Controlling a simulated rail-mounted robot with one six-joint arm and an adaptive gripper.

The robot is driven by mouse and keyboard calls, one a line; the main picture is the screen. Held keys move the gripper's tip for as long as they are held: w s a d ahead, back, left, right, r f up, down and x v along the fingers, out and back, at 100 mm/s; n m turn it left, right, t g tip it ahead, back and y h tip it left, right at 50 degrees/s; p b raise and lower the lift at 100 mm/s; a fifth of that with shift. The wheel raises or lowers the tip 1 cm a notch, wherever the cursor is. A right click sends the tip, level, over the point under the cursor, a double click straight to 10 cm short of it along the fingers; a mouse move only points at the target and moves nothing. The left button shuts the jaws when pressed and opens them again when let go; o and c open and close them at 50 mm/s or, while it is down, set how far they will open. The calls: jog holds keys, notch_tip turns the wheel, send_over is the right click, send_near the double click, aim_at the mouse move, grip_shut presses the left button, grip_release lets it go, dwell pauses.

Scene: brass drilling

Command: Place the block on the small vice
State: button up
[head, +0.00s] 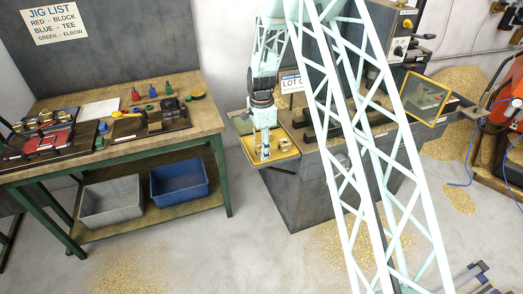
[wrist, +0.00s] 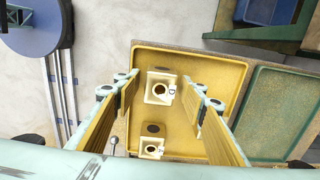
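My gripper (head: 264,152) is low over a yellow tray (head: 249,150) at the bench to the right of the green-legged table. In the wrist view, my gripper (wrist: 168,100) is open, with a cream-brass block (wrist: 159,87) marked with a letter between its fingers' outlines, on the tray floor below. A second similar block (wrist: 151,148) sits nearer the bottom, partly cut off by my gripper body. Neither block is visibly held. On the left table are a red vice (head: 48,141) and a dark vice-like fixture (head: 153,121); I cannot tell which is the small vice.
A jig list sign (head: 53,22) hangs above the left table (head: 205,115). Grey (head: 111,201) and blue (head: 180,179) bins stand on its lower shelf. A green tray (wrist: 272,115) lies beside the yellow one. A yellow-framed guard (head: 424,98) is at right. Floor between the benches is clear.

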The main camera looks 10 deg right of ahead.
dwell(0.4)
notch_tip(320, 180, up, 14)
jog(key=shift+s+d+f+p, duration=0.15)
jog(key=shift+p, duration=0.25)
dwell(0.4)
dwell(0.6)
